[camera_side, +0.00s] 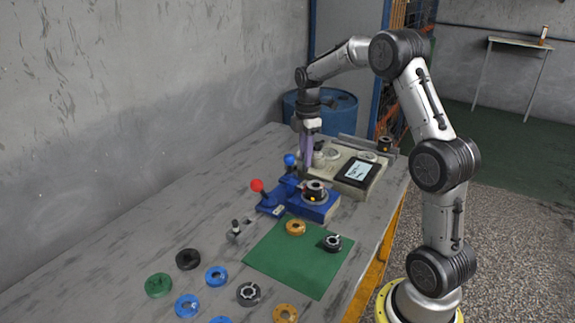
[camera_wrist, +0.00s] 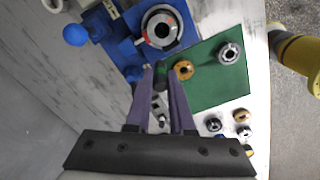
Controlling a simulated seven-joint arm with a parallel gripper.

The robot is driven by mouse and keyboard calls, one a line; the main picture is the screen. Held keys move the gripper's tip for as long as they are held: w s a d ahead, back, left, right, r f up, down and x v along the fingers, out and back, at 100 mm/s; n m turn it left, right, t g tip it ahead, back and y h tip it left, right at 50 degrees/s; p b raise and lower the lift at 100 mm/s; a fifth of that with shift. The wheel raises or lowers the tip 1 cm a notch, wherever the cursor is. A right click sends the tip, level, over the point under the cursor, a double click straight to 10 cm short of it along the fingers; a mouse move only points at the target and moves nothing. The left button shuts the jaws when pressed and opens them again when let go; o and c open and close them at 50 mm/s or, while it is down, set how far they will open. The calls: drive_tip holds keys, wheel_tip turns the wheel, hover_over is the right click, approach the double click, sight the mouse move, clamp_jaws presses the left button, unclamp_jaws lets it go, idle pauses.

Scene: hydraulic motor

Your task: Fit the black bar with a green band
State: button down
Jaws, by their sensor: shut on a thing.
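My gripper (camera_side: 307,155) has purple fingers and is above the back of the bench, beside the beige machine and behind the blue fixture. In the wrist view its fingers (camera_wrist: 165,84) are shut on the black bar with a green band (camera_wrist: 161,70); only its dark and green end shows between the fingertips. The bar is hard to make out in the side view. The blue fixture (camera_side: 318,212) holds a round motor body with a dark central opening (camera_side: 316,188). The motor body (camera_wrist: 162,27) is ahead of the fingers in the wrist view.
Red-ball (camera_side: 257,185) and blue-ball levers (camera_side: 290,160) rise beside the fixture. A green mat (camera_side: 290,265) carries an orange ring (camera_side: 295,227) and a dark-and-silver part (camera_side: 332,243). Several rings lie at the front.

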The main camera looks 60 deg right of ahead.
drive_tip(key=shift+m, duration=0.5)
drive_tip(key=shift+s+d+f, duration=0.3)
drive_tip(key=shift+d+f, duration=0.3)
drive_tip(key=shift+f, duration=0.2)
drive_tip(key=shift+s+d+f, duration=0.3)
drive_tip(key=shift+d+f, duration=0.25)
drive_tip(key=shift+f, duration=0.3)
drive_tip(key=shift+s+d+f, duration=0.3)
drive_tip(key=shift+d+f, duration=0.3)
drive_tip(key=shift+f, duration=0.2)
drive_tip(key=shift+f, duration=1.45)
idle(0.9)
drive_tip(key=shift+c, duration=1.5)
unclamp_jaws()
drive_tip(key=shift+r, duration=0.1)
wheel_tip(320, 180, up, 6)
